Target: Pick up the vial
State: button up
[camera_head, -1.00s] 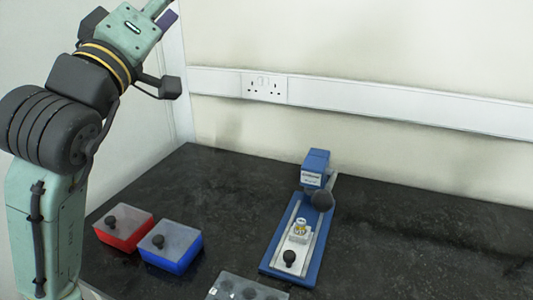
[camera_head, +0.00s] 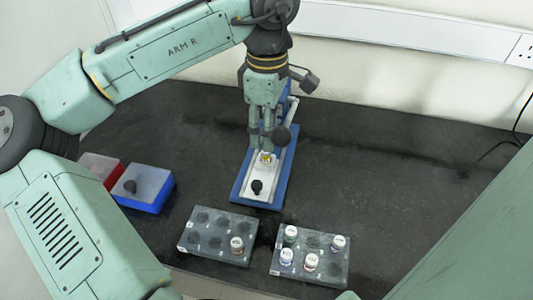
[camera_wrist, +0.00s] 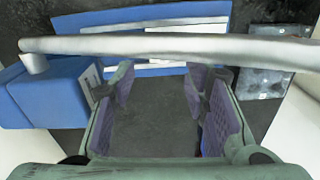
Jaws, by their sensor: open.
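The vial (camera_head: 266,158), small with a yellowish label, sits on the pale slide of the blue column device (camera_head: 236,193) in the head view. My gripper (camera_head: 261,146) points down over the device, with its fingertips close to the vial. Whether the fingers stand around the vial or just behind it I cannot tell. In the wrist view my gripper (camera_wrist: 162,100) is open with purple finger pads, and only dark bench shows between them. I cannot make out the vial in the wrist view.
A black knob (camera_head: 257,187) stands on the slide in front of the vial. Two grey racks (camera_head: 188,243) (camera_head: 281,268) with several capped vials lie at the front. A blue box (camera_head: 155,206) and a red box (camera_head: 112,181) stand left. The bench at right is clear.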

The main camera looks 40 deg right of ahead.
aim_at(266, 158)
jog(key=shift+a+f+p, duration=0.15)
jog(key=shift+f+p, duration=0.45)
jog(key=shift+f, duration=2.4)
jog(key=shift+s, duration=0.1)
jog(key=shift+c, duration=0.4)
grip_shut()
jog(key=shift+r, duration=0.1)
